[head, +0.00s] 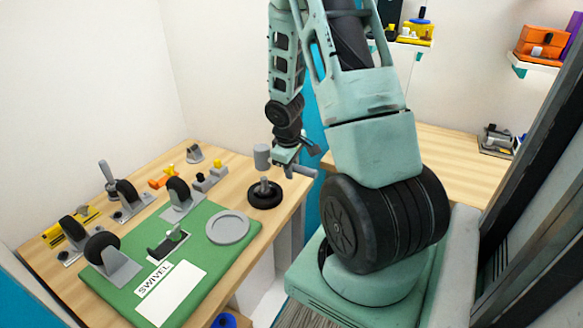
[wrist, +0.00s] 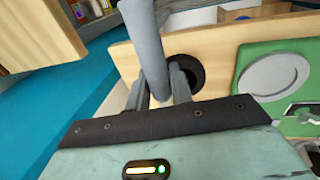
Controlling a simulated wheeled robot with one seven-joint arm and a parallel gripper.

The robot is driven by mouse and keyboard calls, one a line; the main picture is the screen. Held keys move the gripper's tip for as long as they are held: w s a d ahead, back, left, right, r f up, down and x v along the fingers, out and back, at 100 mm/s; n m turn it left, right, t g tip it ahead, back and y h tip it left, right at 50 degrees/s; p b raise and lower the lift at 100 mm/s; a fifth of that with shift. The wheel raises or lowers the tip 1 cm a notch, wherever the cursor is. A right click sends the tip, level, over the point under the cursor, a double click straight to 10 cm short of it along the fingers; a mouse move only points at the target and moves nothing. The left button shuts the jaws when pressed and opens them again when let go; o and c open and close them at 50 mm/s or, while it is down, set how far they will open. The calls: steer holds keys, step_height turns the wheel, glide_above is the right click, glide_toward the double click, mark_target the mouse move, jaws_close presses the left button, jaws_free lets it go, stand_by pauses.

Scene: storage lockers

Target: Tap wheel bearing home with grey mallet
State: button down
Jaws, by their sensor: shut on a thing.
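My gripper (head: 286,162) is shut on the grey mallet (head: 262,156) above the right edge of the wooden bench. The mallet's cylindrical head is on the left of the gripper in the head view, and a grey bar sticks out to the right. In the wrist view a grey length of the mallet (wrist: 147,40) stands between the fingers (wrist: 160,92). A black wheel (head: 258,202) lies flat on the bench below the mallet, with a grey upright piece at its centre. The mallet appears apart from it. In the wrist view the wheel (wrist: 196,73) is partly hidden behind the mallet and a finger.
A green mat (head: 205,262) marked SWIVEL holds a round grey plate (head: 228,228) and a caster bracket (head: 168,243). Several mounted casters, including one on the mat (head: 182,195), and yellow and orange tools stand left. A second bench (head: 440,165) lies behind my arm.

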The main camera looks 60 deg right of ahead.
steer(key=a+b+x, duration=0.1)
steer(key=b+x, duration=0.2)
steer(key=x, duration=0.1)
step_height(320, 180, up, 4)
steer(key=p, duration=0.4)
steer(key=shift+d, duration=0.1)
stand_by(0.6)
steer(key=a+b+x, duration=0.1)
steer(key=b+x, duration=0.3)
steer(key=x, duration=0.1)
steer(key=p+v, duration=0.2)
steer(key=d+p+v, duration=0.1)
steer(key=p+v, duration=0.1)
steer(key=shift+a+r+p, duration=0.1)
steer(key=shift+r+p, duration=0.15)
steer(key=shift+p, duration=0.05)
steer(key=p+v, duration=0.4)
steer(key=shift+d+r, duration=0.1)
steer(key=shift+d, duration=0.3)
